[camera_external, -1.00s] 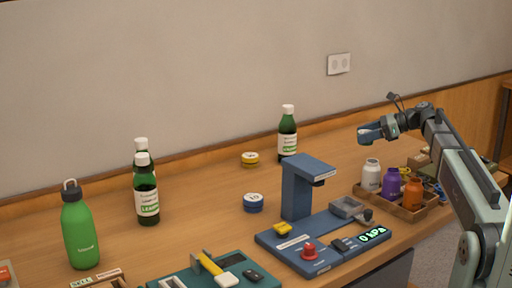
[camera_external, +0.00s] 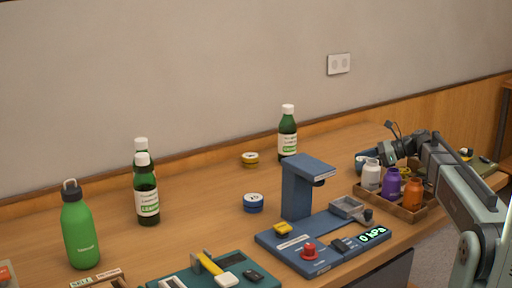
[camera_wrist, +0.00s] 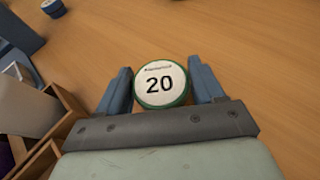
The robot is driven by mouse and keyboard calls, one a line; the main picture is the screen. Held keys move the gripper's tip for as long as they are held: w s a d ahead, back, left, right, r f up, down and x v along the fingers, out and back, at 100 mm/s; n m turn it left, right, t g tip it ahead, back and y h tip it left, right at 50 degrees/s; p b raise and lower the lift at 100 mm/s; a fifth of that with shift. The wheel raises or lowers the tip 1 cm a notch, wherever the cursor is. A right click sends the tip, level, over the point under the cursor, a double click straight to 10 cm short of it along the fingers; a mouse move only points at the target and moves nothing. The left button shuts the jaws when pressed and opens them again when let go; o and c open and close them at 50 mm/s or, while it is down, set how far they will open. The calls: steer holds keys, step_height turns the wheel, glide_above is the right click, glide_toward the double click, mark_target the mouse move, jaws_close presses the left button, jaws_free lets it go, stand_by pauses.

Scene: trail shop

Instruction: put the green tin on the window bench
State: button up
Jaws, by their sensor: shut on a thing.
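The green tin (camera_wrist: 160,84) is round, with a white lid marked 20 and a green rim. My gripper (camera_wrist: 160,82) is shut on it, one blue finger on each side. In the external view my gripper (camera_external: 366,158) is low over the wooden bench top (camera_external: 225,185), behind the tray of bottles. I cannot tell whether the tin touches the wood. I cannot tell which surface is the window bench.
The wooden tray (camera_external: 409,211) with white, purple and orange bottles is close beside my gripper. A blue press-like device (camera_external: 297,190), a blue tin (camera_external: 253,203), a yellow tin (camera_external: 250,159) and a dark green bottle (camera_external: 288,133) stand to the left. Bare wood lies between them.

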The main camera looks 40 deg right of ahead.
steer(key=shift+f, duration=0.4)
steer(key=shift+f, duration=0.1)
steer(key=o, duration=1)
steer(key=shift+o, duration=0.2)
steer(key=shift+o, duration=0.2)
steer(key=v, duration=1.2)
